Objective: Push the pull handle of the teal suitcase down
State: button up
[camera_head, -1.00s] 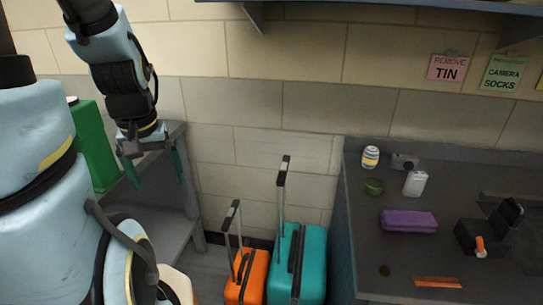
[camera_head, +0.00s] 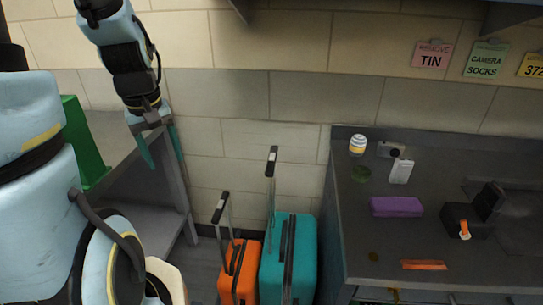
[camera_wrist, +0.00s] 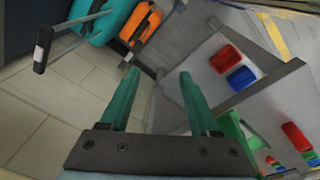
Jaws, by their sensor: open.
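The teal suitcase (camera_head: 302,262) stands upright on the floor beside the dark counter. Its pull handle (camera_head: 271,170) is extended upward, with a dark grip at the top. In the wrist view the teal suitcase (camera_wrist: 122,12) is at the top, and its extended handle's grip (camera_wrist: 43,49) is at the upper left. My gripper (camera_head: 160,150) is open and empty, in the air left of the handle and higher than the suitcase. Its teal fingers (camera_wrist: 158,95) are spread apart in the wrist view, with nothing between them.
An orange suitcase (camera_head: 241,270) with a raised handle stands left of the teal one. A grey shelf unit (camera_head: 172,190) with a green container (camera_head: 85,145) is on the left.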

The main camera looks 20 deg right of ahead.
aim_at(273, 156)
jog(key=w+d+n, duration=0.2)
jog(key=d, duration=0.2)
jog(key=w+d+n+g, duration=0.1)
jog(key=w+d+n, duration=0.1)
jog(key=d, duration=0.3)
jog(key=w+d+f+n+h, duration=0.1)
jog(key=w+d+n, duration=0.1)
jog(key=w+d, duration=0.2)
jog(key=shift+d, duration=0.75)
jog(key=c, duration=0.6)
jog(key=d+n, duration=0.1)
jog(key=d, duration=0.3)
jog(key=w+d+f+n+g, duration=0.1)
jog(key=d+n, duration=0.1)
jog(key=d, duration=0.2)
jog(key=d+f+n, duration=0.1)
jog(key=d, duration=0.3)
jog(key=shift+w+d+n+g+h+p, duration=0.25)
jog(key=shift+w+n+g+h+p, duration=0.05)
jog(key=shift+n+h, duration=0.1)
grip_shut()
jog(key=shift+f, duration=0.1)
jog(key=b+x, duration=0.6)
jog(key=shift+s+d+f, duration=0.1)
jog(key=shift+f, duration=0.3)
